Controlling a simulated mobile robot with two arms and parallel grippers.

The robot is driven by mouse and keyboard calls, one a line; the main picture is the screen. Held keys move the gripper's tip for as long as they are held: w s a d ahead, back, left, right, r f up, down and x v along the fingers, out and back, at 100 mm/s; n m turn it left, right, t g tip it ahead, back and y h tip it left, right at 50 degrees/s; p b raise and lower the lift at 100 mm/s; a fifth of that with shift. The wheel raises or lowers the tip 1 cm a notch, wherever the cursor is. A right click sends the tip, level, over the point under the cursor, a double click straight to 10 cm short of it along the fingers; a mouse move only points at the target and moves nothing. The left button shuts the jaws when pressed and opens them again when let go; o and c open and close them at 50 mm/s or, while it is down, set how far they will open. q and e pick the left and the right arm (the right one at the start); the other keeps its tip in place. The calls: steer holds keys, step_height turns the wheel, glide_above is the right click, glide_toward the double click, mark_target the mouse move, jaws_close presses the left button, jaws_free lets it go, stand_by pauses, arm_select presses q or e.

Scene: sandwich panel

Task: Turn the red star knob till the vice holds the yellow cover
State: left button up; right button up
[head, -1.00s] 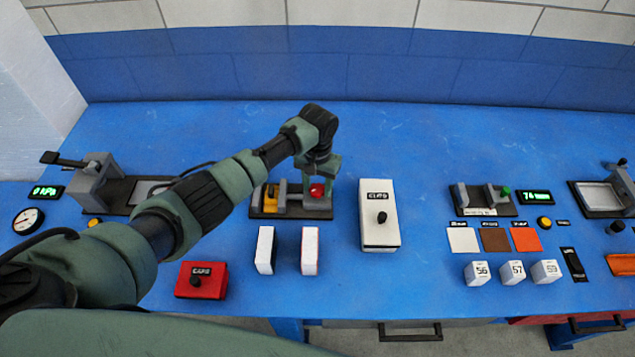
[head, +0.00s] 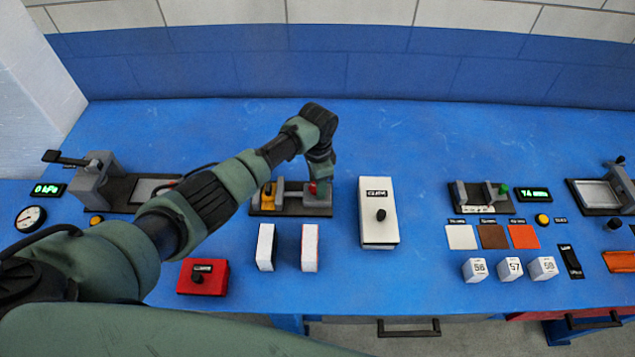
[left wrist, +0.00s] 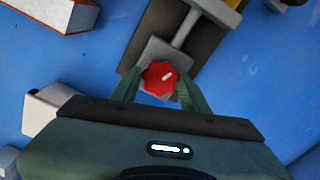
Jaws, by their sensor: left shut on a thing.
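The red star knob (head: 313,188) is at the right end of the small vice (head: 292,207) on the blue bench. My left gripper (left wrist: 160,88) is shut on the knob, a finger on each side, and the knob also shows in the left wrist view (left wrist: 160,76). The yellow cover (head: 269,197) is at the vice's left end, beside the grey jaw (head: 280,190). I cannot tell whether the jaw touches it. In the left wrist view a grey rod (left wrist: 186,28) runs from the knob's block toward the jaw. My right gripper is not in view.
Two white blocks (head: 266,247) (head: 310,248) stand in front of the vice. A white box with a black knob (head: 378,225) stands close on its right. A red box (head: 202,278) is at the front left. The bench behind the vice is clear.

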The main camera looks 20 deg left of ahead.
arm_select(q)
steer(key=shift+m, duration=0.6)
steer(key=o, duration=1.4)
step_height(320, 180, up, 8)
steer(key=shift+f+b, duration=0.1)
steer(key=shift+b, duration=0.5)
